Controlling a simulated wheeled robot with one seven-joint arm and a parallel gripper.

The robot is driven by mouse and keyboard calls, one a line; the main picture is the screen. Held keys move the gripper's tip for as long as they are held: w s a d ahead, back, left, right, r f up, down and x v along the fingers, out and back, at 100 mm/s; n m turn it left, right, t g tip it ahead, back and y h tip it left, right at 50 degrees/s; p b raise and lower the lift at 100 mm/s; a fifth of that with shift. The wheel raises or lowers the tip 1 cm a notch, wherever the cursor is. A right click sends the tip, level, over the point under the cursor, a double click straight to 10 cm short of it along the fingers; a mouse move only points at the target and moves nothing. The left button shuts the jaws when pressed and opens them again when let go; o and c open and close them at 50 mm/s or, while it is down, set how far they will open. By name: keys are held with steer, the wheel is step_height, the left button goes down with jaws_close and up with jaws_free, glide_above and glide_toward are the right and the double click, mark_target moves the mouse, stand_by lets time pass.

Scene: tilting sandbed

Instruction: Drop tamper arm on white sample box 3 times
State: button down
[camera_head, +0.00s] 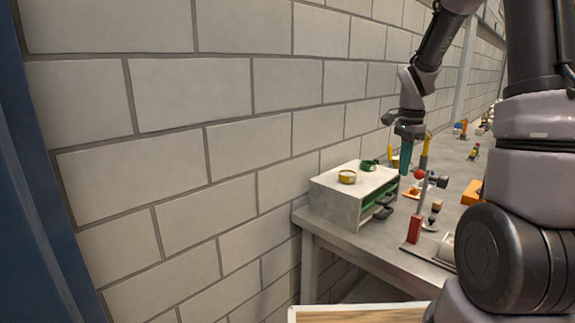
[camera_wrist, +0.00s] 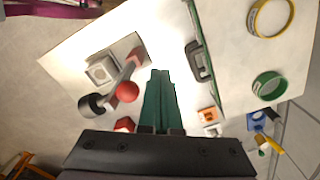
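The tamper arm (camera_head: 424,194) stands at the table's near edge, with a red ball (camera_head: 419,174), a dark cylindrical head (camera_head: 440,182) and a red block (camera_head: 413,229) low on it. In the wrist view the tamper arm (camera_wrist: 121,78) reaches left of my fingers, its red ball (camera_wrist: 127,92) close beside them. The white sample box (camera_wrist: 101,69) lies beside the dark head; in the head view the white box (camera_head: 447,246) is partly hidden by my arm. My gripper (camera_head: 406,158) has teal fingers (camera_wrist: 159,75) that look shut together, with nothing between them.
A grey drawer cabinet (camera_head: 335,203) with dark handles stands left of the tamper, carrying a yellow ring (camera_head: 347,177) and a green ring (camera_head: 369,165). An orange block (camera_head: 472,192) and small items stand further along the table. A block wall closes the left.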

mark_target(428, 170)
steer(key=shift+d, duration=0.1)
steer(key=shift+s+d, duration=2.25)
steer(key=shift+s, duration=0.05)
steer(key=shift+r, duration=0.1)
steer(key=shift+r, duration=3.9)
steer(key=s+a+r+n+t+y, duration=0.2)
steer(key=s+a+r+n+t, duration=0.5)
steer(key=s+a+r+n, duration=0.4)
steer(key=s+a, duration=0.1)
steer(key=s, duration=0.3)
steer(key=shift+a, duration=0.25)
